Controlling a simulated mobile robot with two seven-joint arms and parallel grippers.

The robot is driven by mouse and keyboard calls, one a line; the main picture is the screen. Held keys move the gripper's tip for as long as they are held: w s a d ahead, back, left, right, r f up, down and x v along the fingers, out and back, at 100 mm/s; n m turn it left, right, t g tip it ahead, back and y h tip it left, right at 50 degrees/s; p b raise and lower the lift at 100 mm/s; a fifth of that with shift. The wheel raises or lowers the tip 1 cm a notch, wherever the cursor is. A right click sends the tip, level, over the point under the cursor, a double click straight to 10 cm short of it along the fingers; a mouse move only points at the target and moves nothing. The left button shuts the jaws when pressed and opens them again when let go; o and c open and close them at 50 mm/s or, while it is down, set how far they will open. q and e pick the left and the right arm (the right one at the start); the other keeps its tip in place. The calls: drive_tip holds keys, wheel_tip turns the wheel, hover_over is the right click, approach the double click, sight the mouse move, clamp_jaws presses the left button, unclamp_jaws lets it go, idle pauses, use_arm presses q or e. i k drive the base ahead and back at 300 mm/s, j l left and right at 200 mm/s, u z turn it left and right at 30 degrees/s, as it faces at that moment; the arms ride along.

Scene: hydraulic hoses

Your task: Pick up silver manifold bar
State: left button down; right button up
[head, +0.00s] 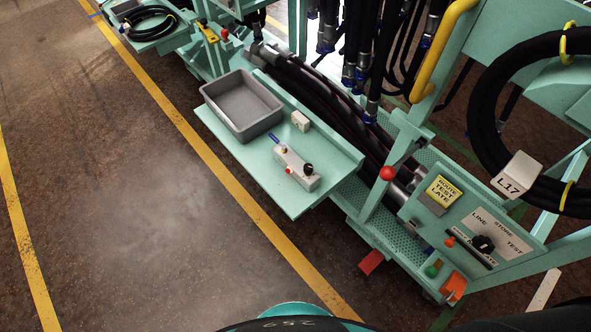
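The silver manifold bar (296,169) lies on the teal shelf (263,178), toward the shelf's front right part. Neither my left nor my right gripper shows in the head view.
A grey tray (241,104) stands on the shelf left of the bar, and a small white block (300,121) lies behind it. Thick black hoses (325,100) run behind the shelf. A control panel (480,235) with a red ball knob (387,173) nearby stands right. The floor (150,200) in front is clear.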

sight(288, 159)
drive_tip(key=i+j+z, duration=0.1)
drive_tip(key=j, duration=0.2)
drive_tip(key=i+j+z, duration=0.25)
drive_tip(key=j, duration=0.4)
drive_tip(key=i+j+z, duration=0.1)
drive_tip(key=i+j, duration=0.15)
drive_tip(key=i+j+z, duration=0.1)
drive_tip(key=j, duration=0.35)
drive_tip(key=i+j+z, duration=0.15)
drive_tip(key=j, duration=0.2)
